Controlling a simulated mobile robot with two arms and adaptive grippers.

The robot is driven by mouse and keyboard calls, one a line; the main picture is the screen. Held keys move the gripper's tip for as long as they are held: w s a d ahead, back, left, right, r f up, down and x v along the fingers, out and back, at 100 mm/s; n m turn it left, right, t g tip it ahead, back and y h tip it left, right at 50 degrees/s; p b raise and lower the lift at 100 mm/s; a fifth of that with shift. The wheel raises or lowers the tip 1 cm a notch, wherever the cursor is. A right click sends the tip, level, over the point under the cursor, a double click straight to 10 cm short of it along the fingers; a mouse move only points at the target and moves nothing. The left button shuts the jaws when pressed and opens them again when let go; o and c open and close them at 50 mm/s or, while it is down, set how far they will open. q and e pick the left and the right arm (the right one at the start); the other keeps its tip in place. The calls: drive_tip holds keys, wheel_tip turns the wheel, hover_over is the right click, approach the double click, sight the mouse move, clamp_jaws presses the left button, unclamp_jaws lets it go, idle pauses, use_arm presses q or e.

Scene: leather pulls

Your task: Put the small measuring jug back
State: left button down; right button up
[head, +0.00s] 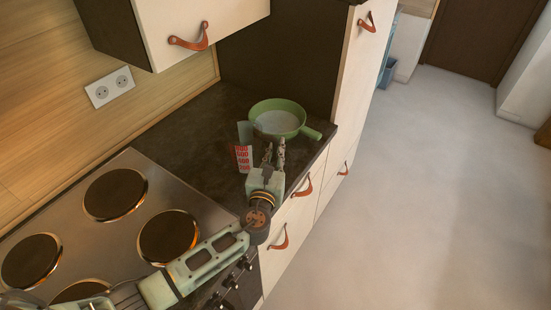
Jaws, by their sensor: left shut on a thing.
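The small measuring jug (243,158) is clear, with a red printed scale facing me. It shows at the counter's right part, just left of my left gripper. My left gripper (271,150) reaches in from the lower left with its fingers pointing away. It is shut on the jug, though the exact grip is hard to make out against the see-through wall. I cannot tell whether the jug touches the counter. My right gripper is not in view.
A green pan (279,117) with a short handle stands on the dark counter (190,125) just behind the jug. A hob (130,220) with several round plates lies left. Drawers with leather pulls (303,187) face the open floor at right. A cupboard (205,25) hangs above.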

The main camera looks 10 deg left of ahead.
sight(276, 160)
use_arm(q)
wheel_tip(276, 160, down, 2)
drive_tip(key=shift+f, duration=0.3)
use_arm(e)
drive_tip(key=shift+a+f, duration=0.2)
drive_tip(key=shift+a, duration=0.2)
use_arm(q)
drive_tip(key=shift+f, duration=0.1)
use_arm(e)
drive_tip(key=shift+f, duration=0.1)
use_arm(q)
drive_tip(key=shift+f+b, duration=0.15)
drive_tip(key=shift+b, duration=0.2)
drive_tip(key=c, duration=1.7)
unclamp_jaws()
drive_tip(key=shift+c, duration=0.2)
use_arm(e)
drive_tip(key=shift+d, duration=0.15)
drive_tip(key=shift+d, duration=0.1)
